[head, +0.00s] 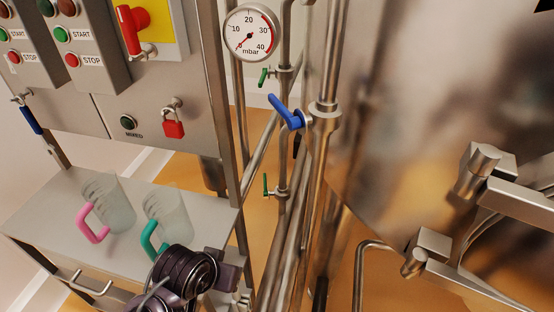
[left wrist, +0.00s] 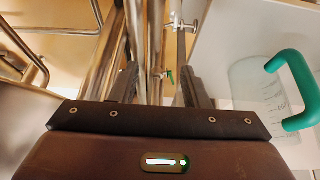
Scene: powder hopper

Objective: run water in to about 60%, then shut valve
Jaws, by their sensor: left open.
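A blue lever valve handle (head: 284,110) sits on a steel pipe in the middle of the head view, slanting up and left from its hub. Two small green-handled valves, an upper one (head: 264,77) and a lower one (head: 266,184), are on the thinner pipe beside it. The large steel vessel (head: 400,120) fills the right side; I see no level reading. My left arm is at the bottom of the head view, below the blue handle. In the left wrist view my left gripper (left wrist: 160,88) is open and empty, with pipes and a small green handle (left wrist: 169,73) beyond its fingers. My right gripper is not in view.
A shelf (head: 50,215) holds a pink-handled jug (head: 110,205) and a green-handled jug (head: 168,215), close to my left arm. Above are a control panel with a red padlock (head: 173,124), a red switch (head: 130,28) and a mbar gauge (head: 250,32). Metal clamps (head: 480,170) project at right.

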